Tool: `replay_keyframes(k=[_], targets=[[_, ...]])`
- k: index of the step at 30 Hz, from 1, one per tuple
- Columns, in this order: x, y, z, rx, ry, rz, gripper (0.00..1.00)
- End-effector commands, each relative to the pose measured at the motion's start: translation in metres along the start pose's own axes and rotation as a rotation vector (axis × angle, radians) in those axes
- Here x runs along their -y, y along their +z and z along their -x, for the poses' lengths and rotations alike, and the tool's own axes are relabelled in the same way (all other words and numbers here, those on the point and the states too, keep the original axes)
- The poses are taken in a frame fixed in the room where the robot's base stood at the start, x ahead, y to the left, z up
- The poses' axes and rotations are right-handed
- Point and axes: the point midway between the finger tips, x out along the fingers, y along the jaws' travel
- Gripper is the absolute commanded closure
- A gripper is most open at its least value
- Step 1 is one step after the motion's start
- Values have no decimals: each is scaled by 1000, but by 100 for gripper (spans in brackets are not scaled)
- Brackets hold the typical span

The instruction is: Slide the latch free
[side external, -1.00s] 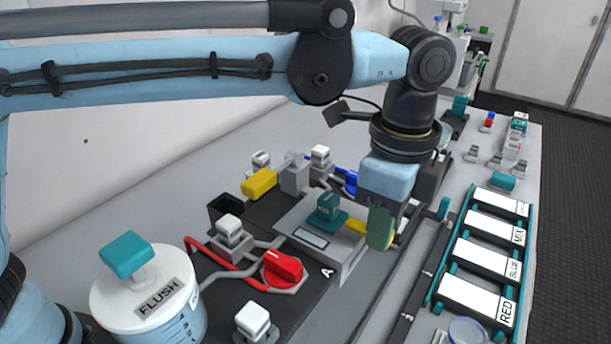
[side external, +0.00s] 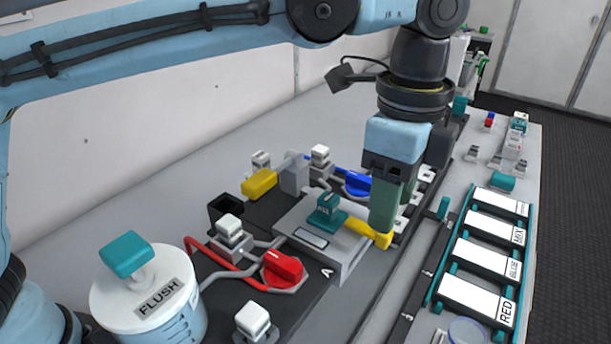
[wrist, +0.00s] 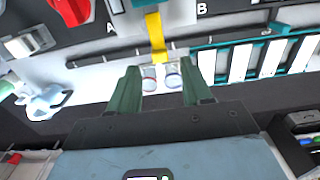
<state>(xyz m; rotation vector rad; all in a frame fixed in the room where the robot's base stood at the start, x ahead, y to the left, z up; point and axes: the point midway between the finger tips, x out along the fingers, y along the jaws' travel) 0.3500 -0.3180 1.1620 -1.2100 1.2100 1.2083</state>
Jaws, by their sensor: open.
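A yellow tab (side external: 368,232), perhaps the latch, sticks out from the right side of a grey block (side external: 351,250) in the side view. The block carries a teal knob (side external: 326,210) and a small display window. My gripper (side external: 383,228), with green fingers, points down just above and behind the tab's outer end. In the wrist view the fingers (wrist: 160,76) are apart with nothing held between them, and the yellow tab (wrist: 156,36) lies beyond the gap. I cannot tell whether a finger touches the tab.
A red knob (side external: 283,268) and a blue knob (side external: 357,184) sit on either side of the block. A white FLUSH canister (side external: 150,298) stands at the front left. A teal-framed rack of labelled panels (side external: 480,257) lies to the right, past a grey rail.

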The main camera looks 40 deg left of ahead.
Motion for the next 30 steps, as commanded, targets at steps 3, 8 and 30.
replay_keyframes(k=[3,8,30], targets=[[0,0,18,0,0,0,51],[0,-1,40,-1,0,0,51],[0,0,77,-2,0,-1,51]])
